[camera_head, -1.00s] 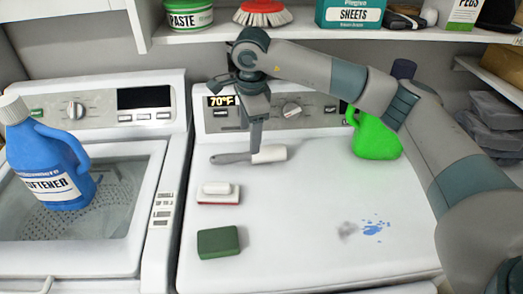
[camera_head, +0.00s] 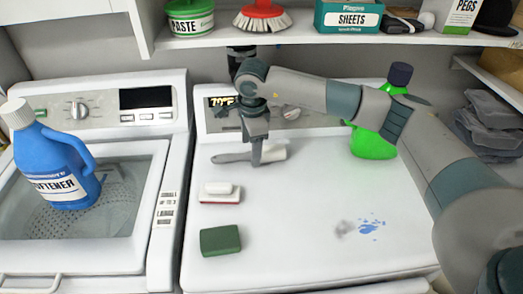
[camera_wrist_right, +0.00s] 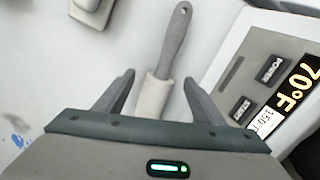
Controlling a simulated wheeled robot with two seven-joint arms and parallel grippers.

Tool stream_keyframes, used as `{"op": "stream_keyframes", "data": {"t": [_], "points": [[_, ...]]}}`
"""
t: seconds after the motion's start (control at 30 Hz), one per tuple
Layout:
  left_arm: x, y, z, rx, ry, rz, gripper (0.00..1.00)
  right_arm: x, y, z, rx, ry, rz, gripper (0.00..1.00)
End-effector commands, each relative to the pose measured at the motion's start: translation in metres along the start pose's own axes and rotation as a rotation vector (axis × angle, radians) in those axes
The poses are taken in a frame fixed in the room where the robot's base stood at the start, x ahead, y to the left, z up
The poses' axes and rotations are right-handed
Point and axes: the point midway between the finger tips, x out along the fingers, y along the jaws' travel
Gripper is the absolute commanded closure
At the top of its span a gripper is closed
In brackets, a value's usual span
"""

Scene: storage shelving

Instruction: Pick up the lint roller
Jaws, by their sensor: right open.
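The lint roller (camera_head: 232,157) lies on the white top of the right machine, its grey handle to the left and its pale roll to the right. My right gripper (camera_head: 256,162) is directly over it, pointing down, and hides part of it in the head view. In the right wrist view the two fingers (camera_wrist_right: 158,92) are apart, one on each side of the lint roller (camera_wrist_right: 162,75) near where roll and handle meet. Whether the fingers touch it cannot be told. My left gripper is not in view.
A white-and-red brush (camera_head: 219,193) and a green sponge (camera_head: 220,240) lie in front. A green bottle (camera_head: 372,143) stands to the right under my arm. A blue softener bottle (camera_head: 55,165) stands on the left machine. A shelf (camera_head: 330,38) hangs above. Blue spots mark the top.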

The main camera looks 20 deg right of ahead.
Motion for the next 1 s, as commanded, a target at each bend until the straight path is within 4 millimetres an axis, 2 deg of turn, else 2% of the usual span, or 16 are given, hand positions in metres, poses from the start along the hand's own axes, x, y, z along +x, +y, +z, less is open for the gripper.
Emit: {"op": "stream_keyframes", "data": {"t": [0.03, 0.23, 0.7, 0.73, 0.77, 0.9, 0.93, 1.0], "points": [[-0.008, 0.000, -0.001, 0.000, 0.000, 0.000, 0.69, 0.003, 0.001, -0.001, 0.001, 0.000, 0.003, 0.37], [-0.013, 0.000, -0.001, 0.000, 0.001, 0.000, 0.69, 0.022, 0.000, 0.000, 0.001, -0.001, 0.000, 0.37], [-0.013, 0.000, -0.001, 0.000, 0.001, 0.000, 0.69, 0.024, 0.000, 0.000, 0.000, -0.001, -0.001, 0.37], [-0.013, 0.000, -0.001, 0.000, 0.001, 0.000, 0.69, 0.024, 0.000, 0.000, 0.000, -0.001, -0.001, 0.39], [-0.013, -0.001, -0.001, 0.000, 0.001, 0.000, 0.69, 0.024, 0.000, 0.000, 0.000, -0.001, -0.001, 0.47], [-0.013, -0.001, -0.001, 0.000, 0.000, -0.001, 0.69, 0.024, 0.000, 0.000, 0.000, -0.001, -0.001, 0.80], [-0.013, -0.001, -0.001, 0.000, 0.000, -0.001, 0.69, 0.024, 0.000, 0.000, 0.000, -0.001, -0.001, 0.83], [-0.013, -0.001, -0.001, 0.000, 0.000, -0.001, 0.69, 0.023, 0.000, 0.000, 0.000, -0.001, -0.001, 0.84]]}}
